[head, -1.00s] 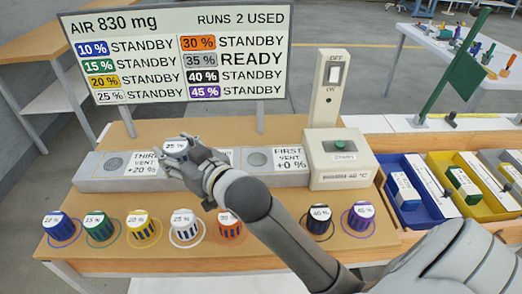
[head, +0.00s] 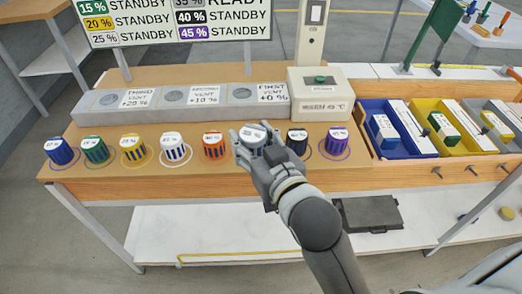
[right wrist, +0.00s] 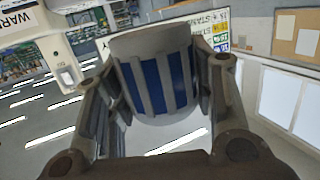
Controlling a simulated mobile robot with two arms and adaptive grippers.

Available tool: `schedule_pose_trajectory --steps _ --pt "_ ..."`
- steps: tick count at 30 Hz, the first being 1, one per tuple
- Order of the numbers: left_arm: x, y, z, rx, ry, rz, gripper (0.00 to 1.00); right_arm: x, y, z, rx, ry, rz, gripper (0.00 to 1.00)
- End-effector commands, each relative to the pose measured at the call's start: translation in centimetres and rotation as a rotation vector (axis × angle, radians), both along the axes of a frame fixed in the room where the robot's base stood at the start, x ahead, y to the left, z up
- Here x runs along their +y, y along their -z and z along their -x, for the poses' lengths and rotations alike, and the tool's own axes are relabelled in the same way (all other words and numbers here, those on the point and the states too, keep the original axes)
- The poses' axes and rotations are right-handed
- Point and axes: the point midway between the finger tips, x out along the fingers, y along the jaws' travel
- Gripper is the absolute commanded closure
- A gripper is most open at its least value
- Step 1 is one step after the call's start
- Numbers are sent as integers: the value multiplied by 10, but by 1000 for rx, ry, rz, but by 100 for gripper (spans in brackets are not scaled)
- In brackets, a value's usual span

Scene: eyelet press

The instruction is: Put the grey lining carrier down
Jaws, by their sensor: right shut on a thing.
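My right gripper (head: 252,140) is shut on the grey lining carrier (head: 256,130), a small cup with a pale lid. It is in the front row, in the gap between the orange 30 % carrier (head: 214,147) and the black 40 % carrier (head: 297,143). In the right wrist view, the carrier (right wrist: 158,75) sits between both fingers and shows a grey body with blue slots. My fingers hide its base in the head view, so I cannot tell whether it touches the wooden bench (head: 120,178). My left gripper is not in view.
Blue (head: 60,151), green (head: 95,150), yellow (head: 133,148) and white (head: 174,147) carriers stand to the left, a purple one (head: 336,140) to the right. Behind is the grey vent block (head: 150,98), its three vents uncovered. Coloured bins (head: 405,140) stand at the right.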

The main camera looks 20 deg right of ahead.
Motion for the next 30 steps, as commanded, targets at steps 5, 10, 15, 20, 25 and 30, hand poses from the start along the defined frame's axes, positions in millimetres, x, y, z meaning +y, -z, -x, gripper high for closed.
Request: schedule_pose_trajectory --steps 5,10,15,20,25,30 --pt "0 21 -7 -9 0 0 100 -10 14 -27 -2 0 7 79" --pt "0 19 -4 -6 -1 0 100 -24 31 -66 0 0 6 79" --pt "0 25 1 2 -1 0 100 -34 64 -94 4 0 3 79" --pt "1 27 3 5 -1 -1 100 -39 82 -109 1 -2 2 79" --pt "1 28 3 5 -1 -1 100 -42 91 -116 1 -1 2 79" --pt "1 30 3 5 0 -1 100 -42 116 -117 4 -2 1 79"
